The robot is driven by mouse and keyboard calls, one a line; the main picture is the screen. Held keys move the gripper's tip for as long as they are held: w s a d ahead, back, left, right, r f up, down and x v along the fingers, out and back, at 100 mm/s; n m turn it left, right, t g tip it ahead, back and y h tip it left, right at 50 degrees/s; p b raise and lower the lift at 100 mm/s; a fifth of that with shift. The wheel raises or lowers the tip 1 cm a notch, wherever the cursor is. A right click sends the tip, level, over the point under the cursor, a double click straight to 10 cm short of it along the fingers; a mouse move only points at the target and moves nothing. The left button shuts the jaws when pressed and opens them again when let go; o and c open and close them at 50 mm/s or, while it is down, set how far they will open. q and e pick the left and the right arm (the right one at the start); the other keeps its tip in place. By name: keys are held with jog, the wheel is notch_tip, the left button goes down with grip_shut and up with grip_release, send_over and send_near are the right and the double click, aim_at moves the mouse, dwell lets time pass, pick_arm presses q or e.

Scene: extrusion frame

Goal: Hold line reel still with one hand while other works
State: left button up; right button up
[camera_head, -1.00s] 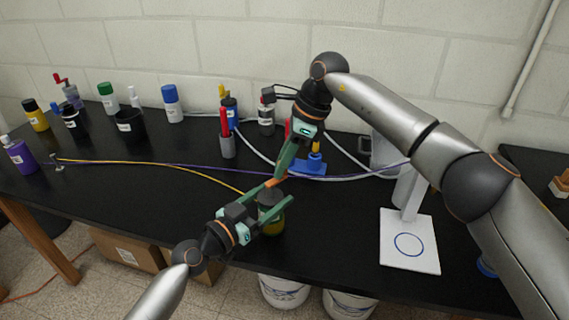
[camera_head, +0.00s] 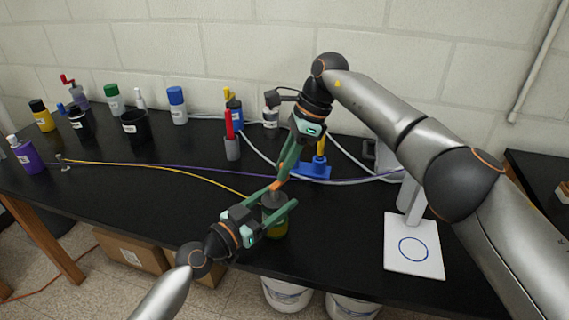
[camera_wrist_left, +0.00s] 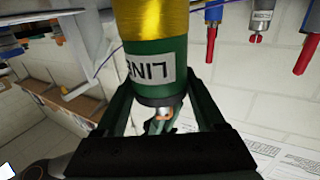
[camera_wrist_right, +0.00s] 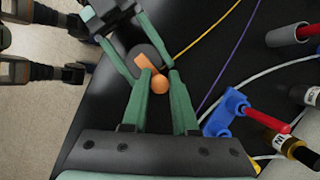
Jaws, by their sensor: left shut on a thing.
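The line reel (camera_head: 277,222) is an upright green cylinder wound with yellow line, near the front edge of the black table. Its white label shows in the left wrist view (camera_wrist_left: 138,70). My left gripper (camera_head: 284,217) is shut around the reel's sides from the front left. On the reel's dark top is an orange crank with a round knob (camera_wrist_right: 159,84). My right gripper (camera_wrist_right: 160,75) reaches down from above, its green fingers close on either side of the knob. I cannot tell whether they grip it. It also shows in the head view (camera_head: 278,184).
A yellow line and a purple line run from a small post (camera_head: 62,162) across the table. Behind the reel stand a blue holder (camera_head: 310,171) and a grey cup with a red marker (camera_head: 232,149). A white stand (camera_head: 412,250) is at right. Several bottles line the back left.

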jog(key=o, duration=0.4)
jog(key=shift+r, duration=0.1)
jog(key=v, duration=0.7)
jog(key=shift+d+r, duration=0.15)
